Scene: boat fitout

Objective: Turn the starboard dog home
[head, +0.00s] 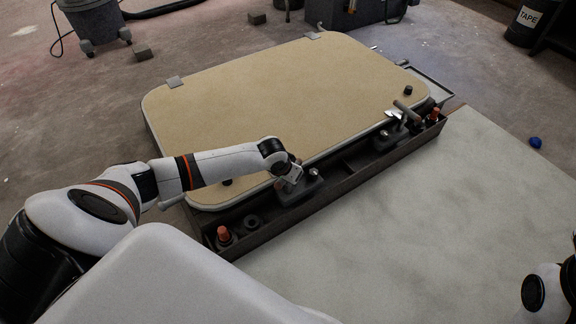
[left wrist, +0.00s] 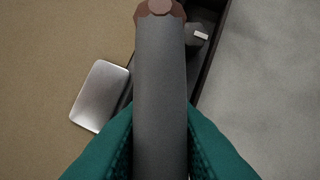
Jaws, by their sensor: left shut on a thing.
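The beige hatch lid (head: 270,95) lies in a dark frame, with a dog at each end of its near edge. The right dog (head: 405,112) has its bar handle standing at an angle, clear of any gripper. My left gripper (head: 290,177) is at the left dog (head: 298,190), partly hiding it. In the left wrist view the teal fingers (left wrist: 160,135) are shut on a grey dog handle (left wrist: 160,75) with a brown end. A bright metal plate (left wrist: 101,95) lies beside the handle, over the lid. I cannot tell which dog is starboard. My right gripper is out of view.
A dark trough (head: 340,180) runs along the lid's near edge, with an orange-topped piece (head: 224,234) at the left and another (head: 435,114) at the right. A pale flat surface (head: 430,220) lies clear in front. A blue ball (head: 535,142) is on the floor.

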